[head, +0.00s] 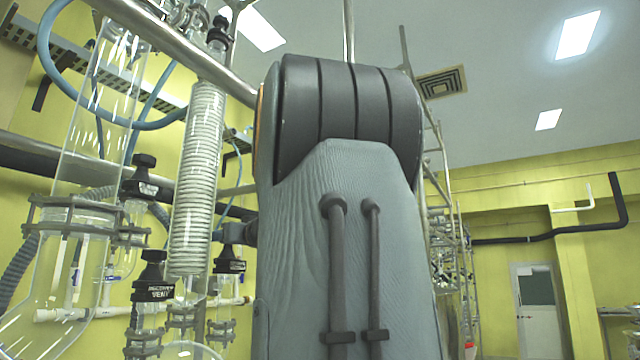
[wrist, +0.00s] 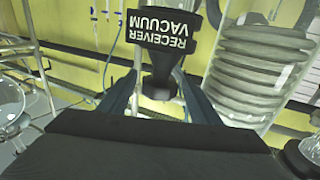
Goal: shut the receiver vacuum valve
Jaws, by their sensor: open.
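The receiver vacuum valve (wrist: 165,38) is a black knob with a white label that reads upside down in the wrist view. Its narrower stem runs down to a black collar. My gripper (wrist: 157,82) is open, with one finger on each side of the valve's lower part. A gap seems to show on both sides, but I cannot tell whether either finger touches. In the head view my arm fills the middle and hides most of my gripper. A black valve knob (head: 229,262) stands just left of my arm there; its label is too small to read.
A black vent valve (head: 153,285) and another black knob (head: 140,185) stand further left. A coiled glass condenser (head: 197,175) rises between them and my arm; a coil (wrist: 255,70) stands close right of the valve in the wrist view. Metal pipes cross above.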

